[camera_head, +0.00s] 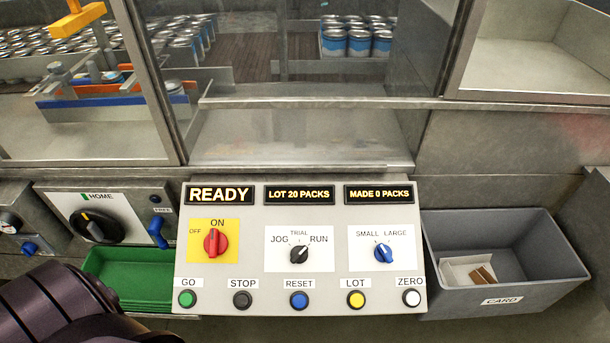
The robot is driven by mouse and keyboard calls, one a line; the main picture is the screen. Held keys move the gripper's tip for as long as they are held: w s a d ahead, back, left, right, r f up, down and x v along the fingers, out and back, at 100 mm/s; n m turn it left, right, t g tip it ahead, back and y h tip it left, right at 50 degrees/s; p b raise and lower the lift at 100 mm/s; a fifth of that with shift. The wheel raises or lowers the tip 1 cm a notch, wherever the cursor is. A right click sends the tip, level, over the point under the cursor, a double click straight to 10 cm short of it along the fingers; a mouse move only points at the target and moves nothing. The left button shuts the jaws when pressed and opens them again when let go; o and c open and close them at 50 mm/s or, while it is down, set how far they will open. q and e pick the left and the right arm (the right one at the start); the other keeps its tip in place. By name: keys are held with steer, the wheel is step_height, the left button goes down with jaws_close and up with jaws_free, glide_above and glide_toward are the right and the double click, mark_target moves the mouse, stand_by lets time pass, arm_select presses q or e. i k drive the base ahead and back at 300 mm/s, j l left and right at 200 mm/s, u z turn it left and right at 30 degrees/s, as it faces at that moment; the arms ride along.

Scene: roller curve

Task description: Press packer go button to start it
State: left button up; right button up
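The green GO button (187,299) is at the lower left of the sloped grey control panel (330,220), under a GO label. Nothing touches or covers it. The panel's displays read READY (219,194), LOT 20 PACKS (299,195) and MADE 0 PACKS (380,194). The red switch (215,242) stands upright toward ON. A dark rounded link of my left arm shows at the lower left, just left of the GO button. Neither gripper is in view.
STOP (242,300), RESET (299,300), LOT (356,299) and ZERO (411,298) buttons share GO's row. A grey CARD bin (540,291) is right, a green tray (120,271) left. Behind, clear guards front cans (359,43).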

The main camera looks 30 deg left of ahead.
mark_target(186, 299)
steer(key=k+u, duration=0.1)
steer(key=u, duration=1.9)
